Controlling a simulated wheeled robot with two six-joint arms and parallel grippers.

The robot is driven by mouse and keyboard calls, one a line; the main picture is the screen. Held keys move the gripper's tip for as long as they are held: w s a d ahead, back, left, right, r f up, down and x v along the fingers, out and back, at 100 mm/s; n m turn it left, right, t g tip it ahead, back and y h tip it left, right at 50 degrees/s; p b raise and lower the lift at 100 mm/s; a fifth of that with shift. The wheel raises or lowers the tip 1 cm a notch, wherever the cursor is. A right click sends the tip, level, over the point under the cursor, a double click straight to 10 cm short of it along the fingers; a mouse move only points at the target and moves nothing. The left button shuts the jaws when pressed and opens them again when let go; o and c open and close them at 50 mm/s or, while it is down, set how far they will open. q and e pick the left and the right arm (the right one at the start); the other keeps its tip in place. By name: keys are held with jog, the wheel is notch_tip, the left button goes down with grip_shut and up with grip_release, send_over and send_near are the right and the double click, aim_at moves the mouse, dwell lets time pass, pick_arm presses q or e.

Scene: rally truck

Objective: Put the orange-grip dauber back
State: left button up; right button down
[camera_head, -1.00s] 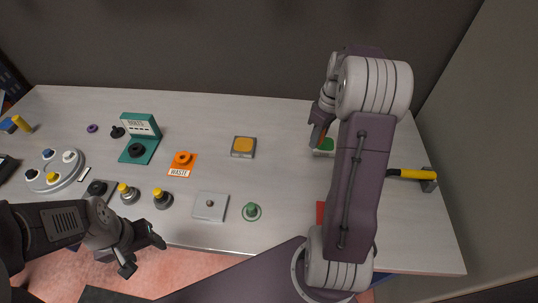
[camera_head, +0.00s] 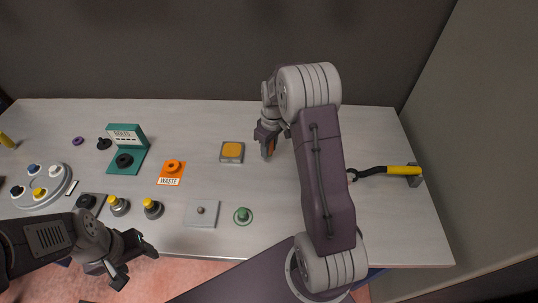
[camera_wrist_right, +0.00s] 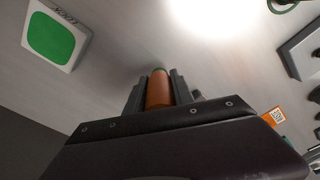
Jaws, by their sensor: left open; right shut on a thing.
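My right gripper (camera_head: 268,146) is shut on the orange-grip dauber (camera_wrist_right: 158,92), above the table right of the yellow pad. The dauber's orange grip sits between the two fingers in the right wrist view, with a green end beyond it. A green pad (camera_wrist_right: 52,38) in a pale case lies off to the upper left in that view; my right arm hides it in the head view. My left gripper (camera_head: 139,268) is open and empty near the table's front edge at the left.
A yellow pad (camera_head: 232,150) and an orange waste ring (camera_head: 173,167) are mid-table. A grey plate (camera_head: 201,212) and a green knob (camera_head: 243,215) stand at the front. A teal parts stand (camera_head: 128,158) and round tray (camera_head: 43,200) are left. A yellow-handled tool (camera_head: 402,170) lies right.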

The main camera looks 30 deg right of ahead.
jog(key=shift+f, duration=2)
jog(key=shift+s+f, duration=0.1)
jog(key=c, duration=1.1)
grip_release()
jog(key=r, duration=0.8)
jog(key=s+r, duration=0.1)
jog(key=r, duration=0.3)
jog(key=shift+d+r, duration=0.15)
jog(key=shift+d, duration=0.1)
jog(key=s+a+f+m, duration=0.1)
jog(key=s+a, duration=0.2)
jog(key=s, duration=0.2)
jog(key=s+a+f+m, duration=0.1)
jog(key=s+a+m, duration=0.1)
jog(key=s+a, duration=0.2)
jog(key=s+a+f+m, duration=0.1)
jog(key=s+a, duration=0.3)
jog(key=s, duration=0.4)
jog(key=shift+s+a+f+m, duration=0.15)
jog(key=shift+a+f+m, duration=0.15)
jog(key=shift+f, duration=0.25)
jog(key=shift+s, duration=0.1)
